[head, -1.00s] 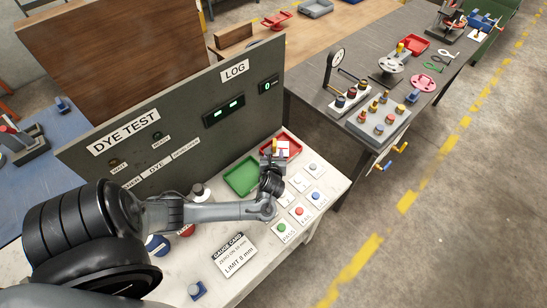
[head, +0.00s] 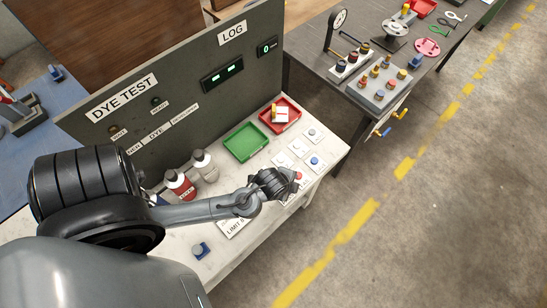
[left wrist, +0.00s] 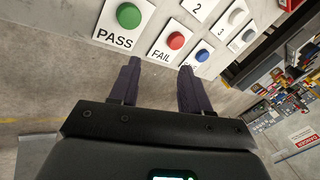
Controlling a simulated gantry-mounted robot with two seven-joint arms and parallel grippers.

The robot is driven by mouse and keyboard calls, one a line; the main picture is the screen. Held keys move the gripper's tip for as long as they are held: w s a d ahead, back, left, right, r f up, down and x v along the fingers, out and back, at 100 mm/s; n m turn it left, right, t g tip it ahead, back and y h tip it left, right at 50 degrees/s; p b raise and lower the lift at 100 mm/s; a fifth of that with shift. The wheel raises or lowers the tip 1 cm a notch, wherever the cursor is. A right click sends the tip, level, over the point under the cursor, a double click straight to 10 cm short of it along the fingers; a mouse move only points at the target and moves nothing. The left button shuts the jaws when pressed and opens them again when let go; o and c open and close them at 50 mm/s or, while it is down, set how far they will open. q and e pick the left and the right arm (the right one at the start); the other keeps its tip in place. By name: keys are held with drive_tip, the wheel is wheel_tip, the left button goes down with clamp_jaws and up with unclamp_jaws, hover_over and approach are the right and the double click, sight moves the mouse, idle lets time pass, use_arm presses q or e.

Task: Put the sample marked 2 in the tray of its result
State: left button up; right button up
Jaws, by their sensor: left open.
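A small white piece with a yellow part (head: 281,115) sits inside the red tray (head: 295,106); no number is readable on it. The green tray (head: 246,143) beside it is empty. My left gripper (head: 288,184) is over the button end of the bench, apart from both trays. In the left wrist view its fingers (left wrist: 160,68) are apart with nothing between them. They point toward the green PASS button (left wrist: 129,15) and the red FAIL button (left wrist: 176,40). In the head view the gripper hides the PASS button. My right gripper is not in view.
Grey and blue buttons (head: 314,160) on white cards lie right of the trays. Red and white bottles (head: 181,185) stand beneath the DYE TEST panel (head: 130,108). A gauge (head: 336,27) and a block of samples (head: 381,86) are on the dark bench behind.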

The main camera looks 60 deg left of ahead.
use_arm(q)
drive_tip(key=s+d+r+n+g+h, duration=0.1)
drive_tip(key=s+d+r+n, duration=0.4)
drive_tip(key=s+r+n, duration=0.3)
drive_tip(key=shift+s+r+n+g+h, duration=0.3)
drive_tip(key=shift+s+r+g+h, duration=0.1)
drive_tip(key=shift+s, duration=0.15)
wheel_tip(320, 180, up, 16)
drive_tip(key=p, duration=1.5)
drive_tip(key=shift+f+p, duration=0.2)
drive_tip(key=shift+p, duration=0.1)
